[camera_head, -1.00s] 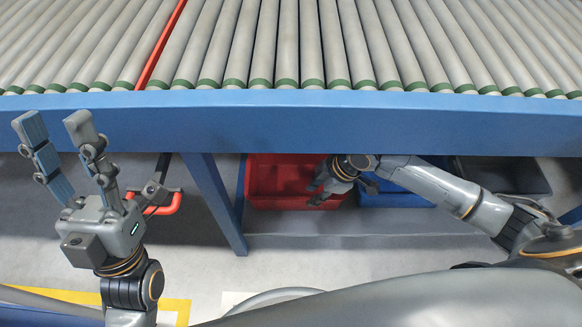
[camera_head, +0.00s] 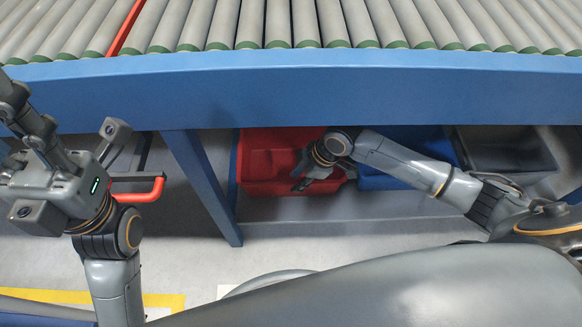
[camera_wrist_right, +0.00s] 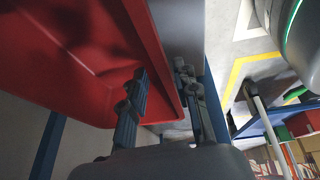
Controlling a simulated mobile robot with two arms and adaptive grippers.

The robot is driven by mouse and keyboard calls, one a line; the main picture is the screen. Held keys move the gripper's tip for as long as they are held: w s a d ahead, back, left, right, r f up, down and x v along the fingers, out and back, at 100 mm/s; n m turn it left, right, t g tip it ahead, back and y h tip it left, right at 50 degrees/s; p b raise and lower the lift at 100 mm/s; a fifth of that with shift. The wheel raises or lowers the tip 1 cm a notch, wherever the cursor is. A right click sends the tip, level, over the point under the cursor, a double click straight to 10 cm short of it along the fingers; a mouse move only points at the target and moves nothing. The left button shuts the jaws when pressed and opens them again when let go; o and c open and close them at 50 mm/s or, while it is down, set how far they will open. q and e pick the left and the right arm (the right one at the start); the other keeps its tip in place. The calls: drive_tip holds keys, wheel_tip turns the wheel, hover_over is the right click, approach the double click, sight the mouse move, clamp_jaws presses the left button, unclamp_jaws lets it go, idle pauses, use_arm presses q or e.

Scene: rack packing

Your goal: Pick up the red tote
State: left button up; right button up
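The red tote (camera_head: 268,160) sits under the conveyor, left of a blue tote (camera_head: 385,180). My right gripper (camera_head: 302,178) reaches down at the tote's right front part. In the right wrist view the red tote (camera_wrist_right: 75,50) fills the upper left. There my right gripper (camera_wrist_right: 160,72) has one finger on the inner side of the tote's wall and the other outside it, with a gap between the fingers. My left gripper (camera_head: 20,120) is raised at the left edge of the head view, its fingertips partly cut off, away from the tote.
A blue conveyor beam (camera_head: 300,95) with rollers runs above the totes. A blue leg (camera_head: 203,185) stands left of the red tote. A dark tote (camera_head: 505,150) is at the right. A red handle-like bar (camera_head: 140,190) is near my left arm.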

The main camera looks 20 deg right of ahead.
sight(293, 184)
drive_tip(key=shift+b+x, duration=0.8)
drive_tip(key=shift+x, duration=0.8)
drive_tip(key=shift+s+a, duration=0.1)
clamp_jaws()
